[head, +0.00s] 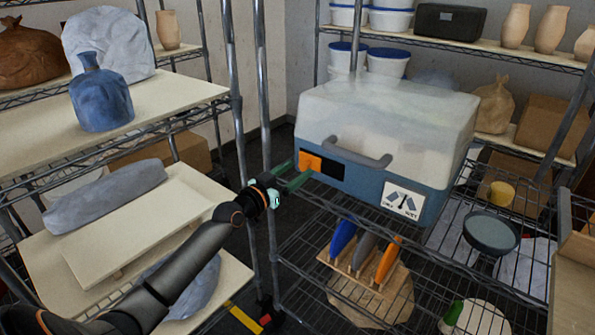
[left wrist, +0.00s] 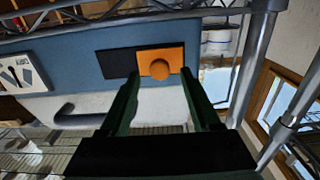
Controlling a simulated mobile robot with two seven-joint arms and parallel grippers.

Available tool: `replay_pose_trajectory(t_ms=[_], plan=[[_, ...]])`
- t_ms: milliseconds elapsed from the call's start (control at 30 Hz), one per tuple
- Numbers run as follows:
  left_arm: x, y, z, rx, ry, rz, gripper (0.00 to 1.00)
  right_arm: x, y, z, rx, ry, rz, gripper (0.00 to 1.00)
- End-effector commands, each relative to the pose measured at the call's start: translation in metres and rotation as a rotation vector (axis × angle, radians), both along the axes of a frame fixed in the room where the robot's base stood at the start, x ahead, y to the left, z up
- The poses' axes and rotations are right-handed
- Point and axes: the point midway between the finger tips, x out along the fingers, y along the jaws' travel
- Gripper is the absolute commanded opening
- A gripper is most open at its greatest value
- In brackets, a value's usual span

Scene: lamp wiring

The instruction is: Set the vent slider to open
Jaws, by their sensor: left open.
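The vent slider is an orange plate (head: 310,163) at the left end of a black slot (head: 325,169) on the blue front of a box with a cloudy lid (head: 390,110). In the left wrist view the orange plate has a round knob (left wrist: 159,68), and the black part (left wrist: 116,64) lies to its left. My left gripper (head: 301,168) is open at the slider. Its green fingertips (left wrist: 160,74) stand on either side of the knob. I cannot tell whether they touch it. My right gripper is not in view.
A grey handle (head: 345,152) and a white label (head: 402,200) are on the box front. A wire-shelf post (head: 262,85) stands close to my left gripper. Clay tools in a wooden rack (head: 362,268) are on the shelf below. A blue bottle (head: 101,97) stands on the left shelf.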

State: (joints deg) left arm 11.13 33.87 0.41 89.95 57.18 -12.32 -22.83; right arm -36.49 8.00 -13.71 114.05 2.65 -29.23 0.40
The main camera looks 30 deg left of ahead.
Motion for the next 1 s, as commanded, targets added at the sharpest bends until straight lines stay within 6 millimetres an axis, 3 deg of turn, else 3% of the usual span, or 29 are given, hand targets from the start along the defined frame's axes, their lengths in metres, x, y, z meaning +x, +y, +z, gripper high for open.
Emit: replay_pose_trajectory(t_ms=[200, 500, 1000], plan=[[0.0121, -0.0014, -0.0001, 0.001, 0.0, -0.001, 0.64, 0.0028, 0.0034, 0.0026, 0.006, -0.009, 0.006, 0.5], [0.013, -0.0013, 0.0001, 0.001, 0.0, 0.0, 0.63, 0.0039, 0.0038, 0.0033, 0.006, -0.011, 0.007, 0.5], [0.0128, -0.0011, 0.0002, 0.001, 0.0, 0.0, 0.06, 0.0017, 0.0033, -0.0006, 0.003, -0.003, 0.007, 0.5]])
